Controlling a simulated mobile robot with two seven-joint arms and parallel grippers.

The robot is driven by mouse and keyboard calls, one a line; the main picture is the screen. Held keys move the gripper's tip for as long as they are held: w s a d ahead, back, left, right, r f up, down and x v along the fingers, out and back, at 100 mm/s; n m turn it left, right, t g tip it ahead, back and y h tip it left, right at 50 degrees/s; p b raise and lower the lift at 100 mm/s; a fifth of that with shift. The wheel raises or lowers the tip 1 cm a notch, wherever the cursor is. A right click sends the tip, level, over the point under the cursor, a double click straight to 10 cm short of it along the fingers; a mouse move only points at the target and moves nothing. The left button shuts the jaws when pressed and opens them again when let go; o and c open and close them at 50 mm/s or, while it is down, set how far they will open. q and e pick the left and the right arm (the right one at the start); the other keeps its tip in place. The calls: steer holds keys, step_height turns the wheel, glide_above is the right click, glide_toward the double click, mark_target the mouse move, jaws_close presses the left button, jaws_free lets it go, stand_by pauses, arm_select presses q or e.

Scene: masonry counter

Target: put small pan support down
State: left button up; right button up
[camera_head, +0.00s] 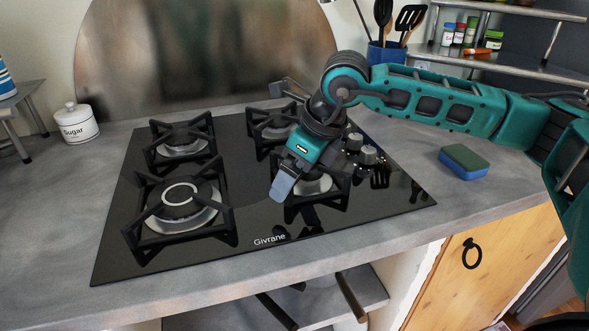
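The hob (250,210) is black glass with several dark pan supports on it. The front right pan support (338,195), likely the small one, is around a burner and partly hidden by my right gripper (283,186). The gripper points down at the left part of this support. I see its fingers nearly edge-on, so I cannot tell whether they are open, shut or touching the support. The support appears on or very close to the hob; its exact seating is hidden. My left gripper is not in view.
Other pan supports stand at the front left (152,229), back left (155,155) and back middle (254,137). Control knobs (368,155) are on the right. A sponge (463,163) lies on the right counter and a sugar pot (77,124) on the left. The left counter is mostly clear.

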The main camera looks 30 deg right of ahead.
steer(key=shift+w+d+r+p, duration=0.1)
steer(key=shift+d+r+p, duration=0.05)
steer(key=shift+r+p, duration=0.3)
steer(key=v, duration=1.2)
steer(key=shift+p, duration=0.45)
